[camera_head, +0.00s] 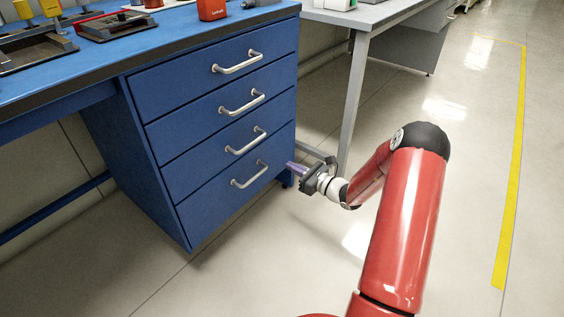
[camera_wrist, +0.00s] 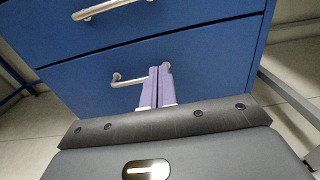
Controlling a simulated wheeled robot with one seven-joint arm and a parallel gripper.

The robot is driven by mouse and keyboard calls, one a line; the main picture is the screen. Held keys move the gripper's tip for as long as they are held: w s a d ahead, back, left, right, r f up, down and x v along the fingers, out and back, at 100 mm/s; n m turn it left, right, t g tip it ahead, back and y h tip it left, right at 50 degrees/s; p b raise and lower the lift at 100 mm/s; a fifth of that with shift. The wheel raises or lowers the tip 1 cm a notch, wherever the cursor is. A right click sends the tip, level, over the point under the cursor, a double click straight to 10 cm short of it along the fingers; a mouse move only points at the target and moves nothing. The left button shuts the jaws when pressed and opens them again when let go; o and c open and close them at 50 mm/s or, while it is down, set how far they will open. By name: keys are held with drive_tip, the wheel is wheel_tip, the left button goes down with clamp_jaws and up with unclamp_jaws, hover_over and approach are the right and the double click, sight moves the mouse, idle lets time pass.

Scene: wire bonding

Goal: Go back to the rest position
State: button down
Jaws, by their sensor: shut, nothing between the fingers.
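My gripper (camera_head: 295,167) is in front of the lower right part of the blue drawer cabinet (camera_head: 214,123) in the head view. Its purple fingers (camera_wrist: 157,87) are shut together with nothing between them in the wrist view. In that view the fingers overlap the right part of a lower drawer's metal handle (camera_wrist: 128,81). I cannot tell whether they touch it. All the drawers look closed. My red arm reaches in from the lower right of the head view.
A blue workbench top (camera_head: 100,38) with tools, a red box (camera_head: 211,10) and small fixtures is at the upper left. A grey table (camera_head: 362,14) stands behind the cabinet. Open floor (camera_head: 470,130) with a yellow line (camera_head: 515,165) lies to the right.

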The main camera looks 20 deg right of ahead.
drive_tip(key=s+a+r+n+g+p, duration=0.2)
drive_tip(key=s+a+r+n+g, duration=0.9)
drive_tip(key=s+a+r+n, duration=0.4)
drive_tip(key=s+d+r+n+h, duration=0.2)
drive_tip(key=s+r+n+h, duration=0.1)
drive_tip(key=s, duration=0.4)
drive_tip(key=s+d+r+n+t+h+p, duration=0.1)
drive_tip(key=s+d+r+n+h, duration=0.1)
drive_tip(key=s+r+n+h, duration=0.2)
drive_tip(key=s+d+r+n+t+h, duration=0.1)
drive_tip(key=s+d+r+n+h, duration=0.1)
drive_tip(key=s+n, duration=0.4)
drive_tip(key=s+r+h, duration=0.1)
drive_tip(key=s+r, duration=0.1)
drive_tip(key=s, duration=0.3)
drive_tip(key=shift+d+n+h+p, duration=0.25)
drive_tip(key=shift+n+h+p, duration=0.05)
drive_tip(key=shift+n, duration=0.1)
